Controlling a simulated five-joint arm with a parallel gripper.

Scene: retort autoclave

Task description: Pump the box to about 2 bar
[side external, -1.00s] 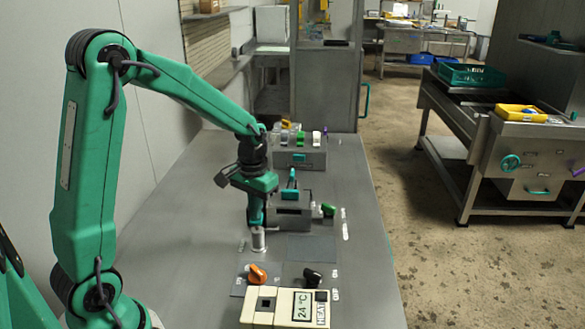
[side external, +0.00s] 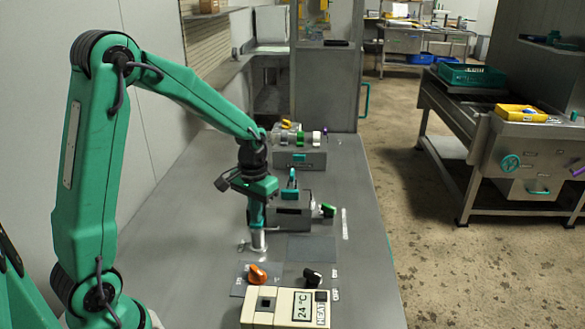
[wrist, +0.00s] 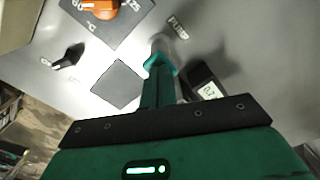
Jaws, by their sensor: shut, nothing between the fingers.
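The pump (side external: 259,241) is a short pale metal cylinder on the bench, directly below my gripper (side external: 257,228). In the wrist view, the pump (wrist: 160,44) stands beside the "PUMP" lettering. My gripper (wrist: 160,66) is shut with nothing between its fingers, and its tips are at the pump's top, seemingly touching it. The grey box (side external: 292,224) stands just behind, with a teal lever on top and a green knob at its right. A small display (wrist: 208,91) in the wrist view seems to read about 0.7; the digits are blurred.
An orange knob (side external: 257,273) and a black knob (side external: 312,276) sit in front of the pump. A cream heater unit (side external: 289,307) showing 24 °C is at the bench's front. A second box (side external: 300,160) with several coloured parts stands farther back.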

